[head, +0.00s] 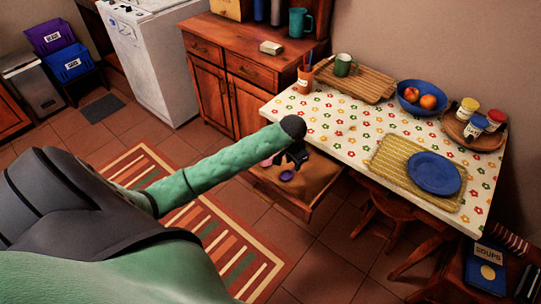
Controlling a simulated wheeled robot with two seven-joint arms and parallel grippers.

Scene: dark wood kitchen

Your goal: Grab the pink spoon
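An open drawer (318,182) sticks out under the near left end of the table. A small pink piece (266,162), which looks like the pink spoon's bowl, shows at the left in the drawer. A purple rounded piece (287,175) lies in front of it. My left arm reaches over from the left, and my dark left gripper (293,161) is low over or in the drawer, between and just behind these pieces. Its fingers are too small and dark to tell open from shut, or any contact. My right gripper is out of view.
The flower-patterned table (350,115) stands above the drawer and holds a blue bowl (418,100) of fruit, a blue plate (434,172) and a cutting board (358,78). A wooden chair (400,215) stands right of the drawer.

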